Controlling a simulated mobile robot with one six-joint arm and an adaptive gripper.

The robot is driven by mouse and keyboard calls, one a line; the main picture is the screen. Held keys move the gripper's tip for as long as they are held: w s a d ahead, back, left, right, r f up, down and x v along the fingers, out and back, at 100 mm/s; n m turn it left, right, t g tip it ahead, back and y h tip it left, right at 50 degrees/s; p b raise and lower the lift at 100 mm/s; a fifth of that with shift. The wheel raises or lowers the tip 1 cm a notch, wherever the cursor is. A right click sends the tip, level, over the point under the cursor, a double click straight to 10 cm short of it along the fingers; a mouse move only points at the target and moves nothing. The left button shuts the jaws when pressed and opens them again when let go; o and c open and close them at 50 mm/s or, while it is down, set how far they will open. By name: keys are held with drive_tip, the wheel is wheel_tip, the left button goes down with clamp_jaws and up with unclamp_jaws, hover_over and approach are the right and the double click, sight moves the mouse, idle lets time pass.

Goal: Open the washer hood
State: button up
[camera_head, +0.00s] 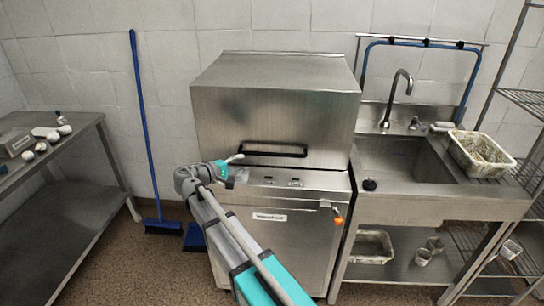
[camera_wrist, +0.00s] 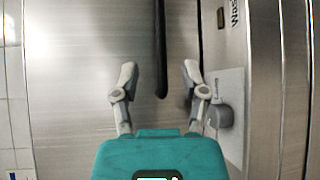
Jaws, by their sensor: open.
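The washer's steel hood (camera_head: 275,105) is down on the washer body (camera_head: 275,235). A black bar handle (camera_head: 273,154) runs across the lower front of the hood. My gripper (camera_head: 238,160) is at the left end of this handle, in front of the hood. In the wrist view, my gripper (camera_wrist: 160,72) has its two grey fingers spread apart. The end of the black handle (camera_wrist: 161,60) lies between the fingertips in the picture, with a gap on each side. Whether the fingertips reach around the bar in depth is hard to tell.
A steel table (camera_head: 75,140) with small items is at the left. A blue broom (camera_head: 145,130) leans on the wall. A grey knob (camera_wrist: 219,115) shows beside my right finger.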

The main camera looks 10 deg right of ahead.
sight(269, 155)
drive_tip(key=shift+d, duration=0.1)
drive_tip(key=b+x, duration=0.2)
drive_tip(key=x, duration=1.1)
drive_tip(key=shift+w+d, duration=0.2)
drive_tip(key=shift+d, duration=0.15)
clamp_jaws()
